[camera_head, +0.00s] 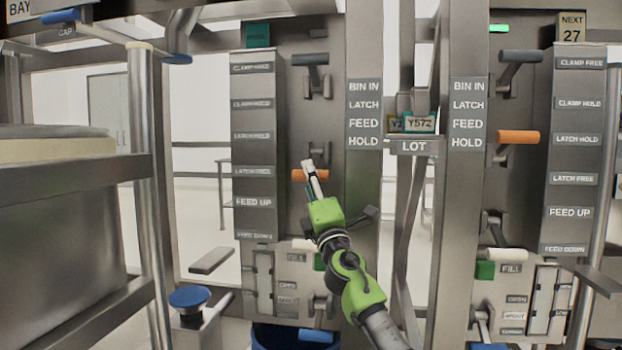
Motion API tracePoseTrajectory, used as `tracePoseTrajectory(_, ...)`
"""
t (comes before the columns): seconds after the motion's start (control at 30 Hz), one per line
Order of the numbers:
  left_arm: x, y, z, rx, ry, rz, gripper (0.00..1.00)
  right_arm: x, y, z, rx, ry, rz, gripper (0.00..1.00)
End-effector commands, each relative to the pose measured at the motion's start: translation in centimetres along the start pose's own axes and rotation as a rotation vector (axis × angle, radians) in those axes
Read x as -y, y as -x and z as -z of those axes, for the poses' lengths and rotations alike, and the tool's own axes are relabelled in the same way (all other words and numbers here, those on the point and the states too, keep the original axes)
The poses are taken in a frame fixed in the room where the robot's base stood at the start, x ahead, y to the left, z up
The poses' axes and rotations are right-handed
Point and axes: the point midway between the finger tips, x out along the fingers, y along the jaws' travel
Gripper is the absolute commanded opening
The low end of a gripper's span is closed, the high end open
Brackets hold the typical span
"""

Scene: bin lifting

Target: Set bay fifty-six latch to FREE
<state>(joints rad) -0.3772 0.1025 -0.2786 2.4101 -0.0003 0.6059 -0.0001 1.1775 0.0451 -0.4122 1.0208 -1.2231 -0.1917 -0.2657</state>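The left bay panel has a label column with a LATCH HOLD plate (252,136) and a LATCH FREE plate (253,171). Its orange latch handle (325,176) is about level with LATCH FREE. My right gripper (309,172), on a green and black arm, overlaps this handle; the fingers show as one narrow shape, so their opening and grip cannot be told. The right bay has another orange latch handle (518,137), level with its LATCH HOLD plate (577,140). I cannot read the number fifty-six on either bay. My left gripper is not in view.
A dark clamp lever (311,59) is above the left latch, and a white handle (303,244) below. A post (364,200) stands right of the handle. A sign reading NEXT 27 (572,27) tops the right bay. A metal rail frame (145,180) fills the left.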

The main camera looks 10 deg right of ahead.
Motion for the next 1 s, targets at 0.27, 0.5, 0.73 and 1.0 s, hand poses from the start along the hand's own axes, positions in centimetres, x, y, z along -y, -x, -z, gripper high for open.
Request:
tracePoseTrajectory(0.27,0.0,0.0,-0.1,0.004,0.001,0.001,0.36,-0.6,-0.1,-0.1,0.002,-0.003,-0.008,0.46)
tracePoseTrajectory(0.5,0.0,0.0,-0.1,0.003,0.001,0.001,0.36,-0.6,1.6,-0.3,0.004,-0.002,-0.01,0.46)
tracePoseTrajectory(0.73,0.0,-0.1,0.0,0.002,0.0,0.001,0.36,-0.4,5.4,-0.2,0.0,0.0,-0.007,0.46)
tracePoseTrajectory(1.0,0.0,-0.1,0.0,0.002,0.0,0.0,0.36,-0.4,9.9,-0.1,0.0,-0.001,-0.005,0.46)
